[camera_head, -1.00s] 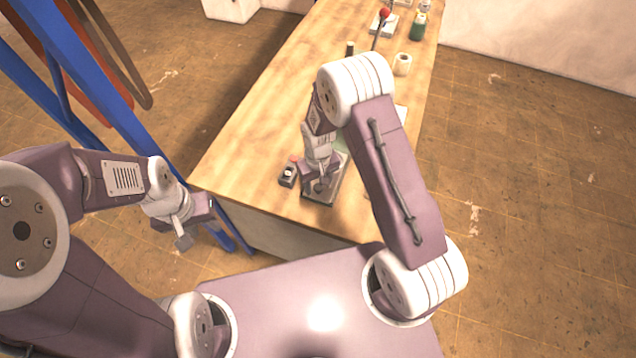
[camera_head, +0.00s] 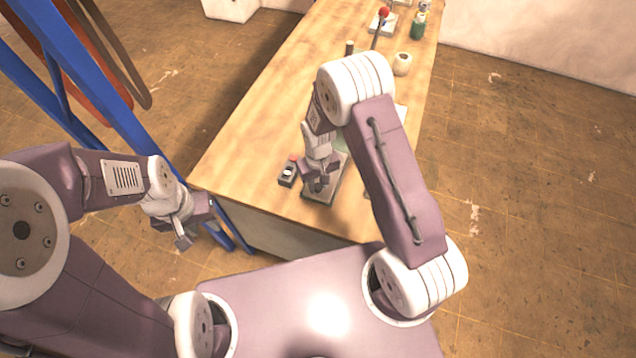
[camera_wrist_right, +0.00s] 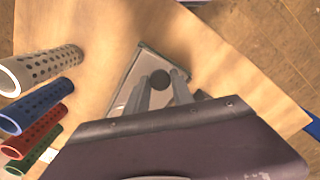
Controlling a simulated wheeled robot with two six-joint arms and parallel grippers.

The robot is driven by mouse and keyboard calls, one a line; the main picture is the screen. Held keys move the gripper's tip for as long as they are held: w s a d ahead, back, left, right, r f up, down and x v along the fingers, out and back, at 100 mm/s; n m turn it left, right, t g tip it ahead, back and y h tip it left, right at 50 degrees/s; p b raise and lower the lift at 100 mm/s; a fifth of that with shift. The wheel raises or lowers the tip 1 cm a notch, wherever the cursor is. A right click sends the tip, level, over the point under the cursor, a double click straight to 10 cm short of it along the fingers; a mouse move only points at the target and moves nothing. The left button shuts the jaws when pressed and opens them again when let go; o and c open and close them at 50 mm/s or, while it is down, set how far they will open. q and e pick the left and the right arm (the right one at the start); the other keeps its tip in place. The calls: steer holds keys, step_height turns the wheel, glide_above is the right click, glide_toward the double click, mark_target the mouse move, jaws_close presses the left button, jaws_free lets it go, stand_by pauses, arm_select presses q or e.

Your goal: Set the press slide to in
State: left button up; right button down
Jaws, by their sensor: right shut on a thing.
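The press slide shows as a grey metal plate-like unit (camera_head: 317,196) near the front edge of the wooden bench. In the right wrist view its grey plate (camera_wrist_right: 122,92) carries a round dark knob (camera_wrist_right: 159,78). My right gripper (camera_head: 318,186) is down at the unit; in the wrist view its two grey fingers (camera_wrist_right: 164,90) are shut on the knob, one on each side. The gripper and arm hide part of the slide, so how far in or out it stands is unclear. My left gripper (camera_head: 184,240) hangs left of the bench, away from the press; its jaw opening is unclear.
A small dark box (camera_head: 287,175) with a light button sits just left of the press on the bench (camera_head: 262,125). Perforated tubes, including a white one (camera_wrist_right: 45,68), show in the wrist view. A white roll (camera_head: 402,63) and a red-knobbed lever (camera_head: 383,13) stand farther back.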

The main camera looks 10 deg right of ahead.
steer(key=shift+w, duration=0.2)
stand_by(0.6)
